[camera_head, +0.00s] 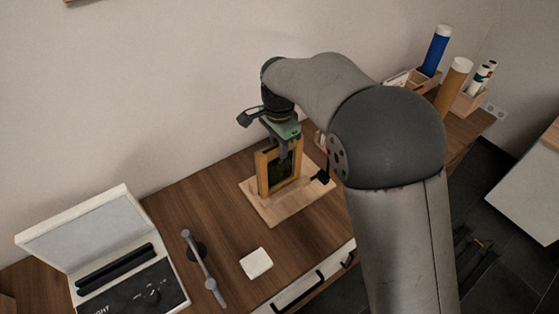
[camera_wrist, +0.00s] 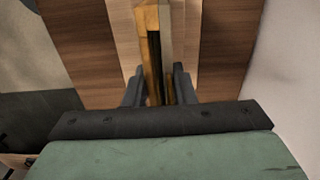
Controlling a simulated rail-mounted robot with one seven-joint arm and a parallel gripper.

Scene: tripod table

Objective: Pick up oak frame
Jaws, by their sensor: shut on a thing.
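The oak frame (camera_head: 263,176) stands upright on a light wooden board (camera_head: 285,211) on the brown table. It has a light wood border and a dark picture inside. My gripper (camera_head: 284,152) is above it, pointing down, with its fingers at the top of the frame. In the wrist view the frame (camera_wrist: 152,22) is seen edge-on between the two fingers of my gripper (camera_wrist: 157,88), which are shut on it. I cannot tell whether the frame's bottom touches the board.
An open white case (camera_head: 85,235) with black contents lies at left. A grey bar-shaped tool (camera_head: 204,270) and a white square pad (camera_head: 256,263) lie in front. Wooden holders with a blue tube (camera_head: 436,51) and a tan tube (camera_head: 453,87) stand at the back right. The wall is close behind.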

